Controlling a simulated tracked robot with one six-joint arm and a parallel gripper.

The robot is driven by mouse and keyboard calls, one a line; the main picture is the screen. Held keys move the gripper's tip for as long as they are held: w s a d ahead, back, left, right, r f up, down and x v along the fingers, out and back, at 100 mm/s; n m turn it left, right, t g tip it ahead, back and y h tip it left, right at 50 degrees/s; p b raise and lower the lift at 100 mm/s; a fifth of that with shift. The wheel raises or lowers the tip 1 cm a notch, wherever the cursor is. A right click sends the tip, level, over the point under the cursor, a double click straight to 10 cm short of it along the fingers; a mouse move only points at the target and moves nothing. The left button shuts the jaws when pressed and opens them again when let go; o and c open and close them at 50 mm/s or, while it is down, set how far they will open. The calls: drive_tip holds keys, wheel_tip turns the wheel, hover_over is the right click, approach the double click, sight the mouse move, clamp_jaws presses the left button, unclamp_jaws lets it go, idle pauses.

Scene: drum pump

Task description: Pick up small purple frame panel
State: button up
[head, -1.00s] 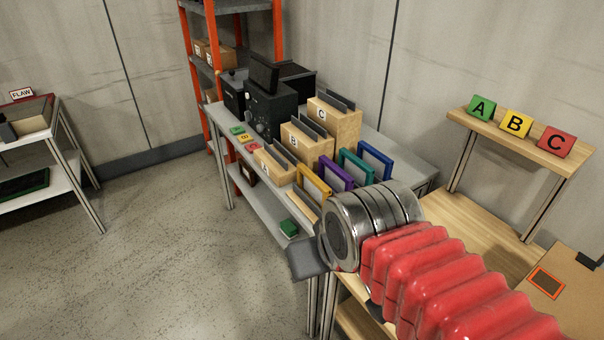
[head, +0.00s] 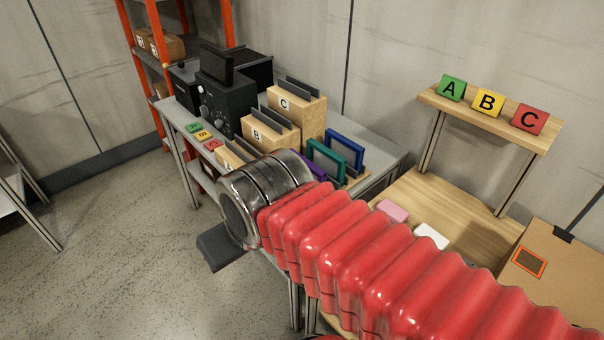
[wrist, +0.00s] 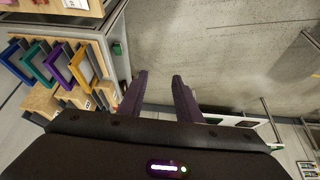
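The small purple frame panel (head: 318,170) stands on the grey table beside the teal (head: 312,150) and blue (head: 345,148) frames, mostly hidden behind my arm in the head view. In the wrist view the purple frame (wrist: 50,75) stands in a row at the upper left, between the yellow frame (wrist: 85,68) and the teal one. My gripper (wrist: 160,76) is open and empty, with bare floor showing between its fingers. The frames lie to the left of the fingers, apart from them. In the head view the fingers cannot be made out.
Wooden boxes marked B (head: 270,137) and C (head: 297,112) and a black machine (head: 226,105) stand on the table behind the frames. A wooden bench (head: 455,205) at right holds a pink block (head: 392,210) and a white block (head: 431,236).

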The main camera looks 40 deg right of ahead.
drive_tip(key=shift+o, duration=0.2)
drive_tip(key=shift+o, duration=1)
drive_tip(key=shift+w+f, duration=0.1)
drive_tip(key=w+d+f+m+t+y, duration=0.1)
drive_tip(key=w+d+f+m+y, duration=0.2)
drive_tip(key=w+d+m, duration=0.5)
drive_tip(key=w+d+f+m+t+y, duration=0.1)
drive_tip(key=w+d+f+m+y, duration=0.2)
drive_tip(key=m, duration=0.8)
drive_tip(key=d+f+m+t+h, duration=0.2)
drive_tip(key=d+m, duration=0.6)
drive_tip(key=d, duration=0.5)
drive_tip(key=w+d+f+m+t+h, duration=0.1)
drive_tip(key=d+f+m+t+h, duration=0.2)
drive_tip(key=d+m, duration=0.5)
drive_tip(key=d+t, duration=0.1)
drive_tip(key=d, duration=0.4)
drive_tip(key=shift+f+m+h, duration=0.3)
drive_tip(key=shift+w, duration=0.2)
